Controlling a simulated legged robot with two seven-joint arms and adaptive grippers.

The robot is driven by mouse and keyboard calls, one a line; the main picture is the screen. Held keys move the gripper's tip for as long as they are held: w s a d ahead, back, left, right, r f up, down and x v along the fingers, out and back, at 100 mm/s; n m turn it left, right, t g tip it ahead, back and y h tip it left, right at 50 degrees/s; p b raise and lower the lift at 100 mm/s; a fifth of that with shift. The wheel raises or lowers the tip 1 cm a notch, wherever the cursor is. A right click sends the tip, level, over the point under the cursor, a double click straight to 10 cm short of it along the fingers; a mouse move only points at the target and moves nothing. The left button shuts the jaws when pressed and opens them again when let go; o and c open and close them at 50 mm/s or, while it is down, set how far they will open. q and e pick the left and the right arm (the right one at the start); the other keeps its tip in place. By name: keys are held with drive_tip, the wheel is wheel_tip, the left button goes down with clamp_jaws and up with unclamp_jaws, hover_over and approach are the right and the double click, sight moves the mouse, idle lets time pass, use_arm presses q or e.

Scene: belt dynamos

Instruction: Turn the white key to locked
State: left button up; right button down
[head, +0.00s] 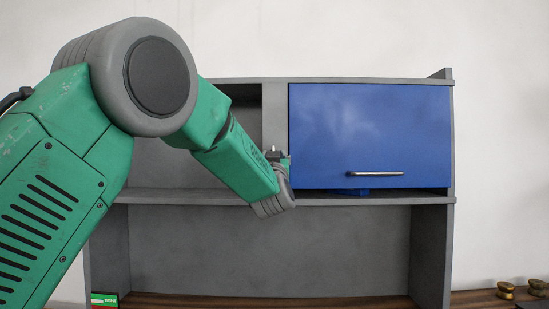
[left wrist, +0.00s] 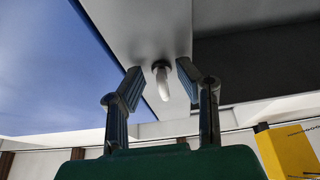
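The white key (left wrist: 163,84) sits in a dark round lock on the grey divider panel (left wrist: 150,28) of the cabinet. In the left wrist view its long side runs nearly up and down in the picture, tilted slightly. My left gripper (left wrist: 158,74) is open, with one dark finger on each side of the key and a visible gap to both. In the head view my left arm (head: 235,160) reaches to the divider beside the blue door; the fingers and key are too small or hidden to make out there. My right gripper is in neither view.
The blue door (head: 370,130) with a metal handle (head: 376,173) is right of the divider. An open compartment (head: 245,100) is on its left. Brass weights (head: 506,290) stand on the wooden table at lower right. A yellow object (left wrist: 285,152) shows in the left wrist view.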

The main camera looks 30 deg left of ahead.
use_arm(q)
drive_tip(key=shift+r, duration=0.2)
drive_tip(key=shift+s, duration=0.15)
drive_tip(key=v, duration=1.2)
drive_tip(key=shift+f, duration=0.15)
